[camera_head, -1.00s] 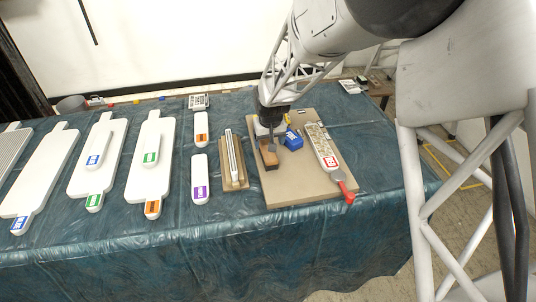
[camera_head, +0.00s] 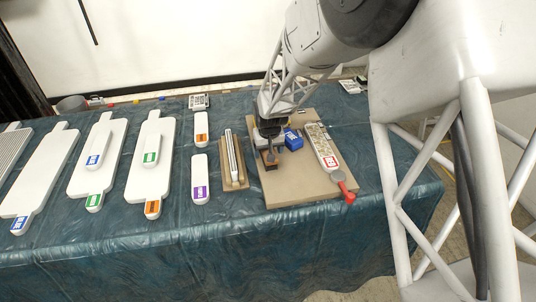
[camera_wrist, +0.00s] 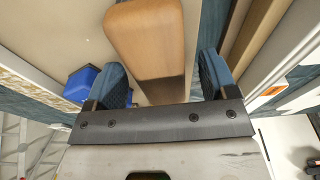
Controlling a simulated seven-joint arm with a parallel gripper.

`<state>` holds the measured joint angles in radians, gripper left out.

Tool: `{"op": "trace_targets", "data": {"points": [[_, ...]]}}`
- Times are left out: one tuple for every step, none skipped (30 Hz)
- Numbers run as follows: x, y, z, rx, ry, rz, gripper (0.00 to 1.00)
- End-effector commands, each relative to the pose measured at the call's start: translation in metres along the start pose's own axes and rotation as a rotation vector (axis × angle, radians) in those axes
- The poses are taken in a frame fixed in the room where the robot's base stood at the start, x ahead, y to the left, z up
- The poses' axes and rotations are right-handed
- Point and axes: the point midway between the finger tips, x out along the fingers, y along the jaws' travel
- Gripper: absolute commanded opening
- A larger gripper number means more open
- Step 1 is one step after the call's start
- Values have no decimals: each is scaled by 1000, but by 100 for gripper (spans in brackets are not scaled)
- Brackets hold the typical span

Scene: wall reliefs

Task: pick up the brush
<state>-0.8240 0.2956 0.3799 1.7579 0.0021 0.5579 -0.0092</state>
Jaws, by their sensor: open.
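The brush (camera_head: 269,163) is a brown wooden block with a dark underside, lying on the beige board. It also shows large in the wrist view (camera_wrist: 145,35), at top centre. My gripper (camera_head: 276,149) is just above it, fingers pointing down. In the wrist view my gripper (camera_wrist: 162,78) is open, with one blue-grey finger on each side of the brush's near end. I see no finger pressed on the brush, and whether they touch cannot be told. In the head view the gripper hides part of the brush.
A blue box (camera_head: 293,139) stands close to the right of my gripper. A relief strip with a red label (camera_head: 322,148) and a red-handled tool (camera_head: 344,188) lie further right. A grooved wooden piece (camera_head: 234,165) lies left of the beige board (camera_head: 300,194). White boards lie further left.

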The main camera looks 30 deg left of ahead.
Motion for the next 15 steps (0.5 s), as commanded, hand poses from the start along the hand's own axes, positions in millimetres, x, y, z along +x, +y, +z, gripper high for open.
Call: {"op": "trace_targets", "data": {"points": [[0,0,0,0,0,0,79],[0,0,0,0,0,0,79],[0,0,0,0,0,0,76],[0,0,0,0,0,0,71],[0,0,0,0,0,0,66],[0,0,0,0,0,0,60],[0,0,0,0,0,0,56],[0,0,0,0,0,0,51],[0,0,0,0,0,0,45],[0,0,0,0,0,0,40],[0,0,0,0,0,0,36],[0,0,0,0,0,0,30],[0,0,0,0,0,0,25],[0,0,0,0,0,0,23],[0,0,0,0,0,0,23]]}}
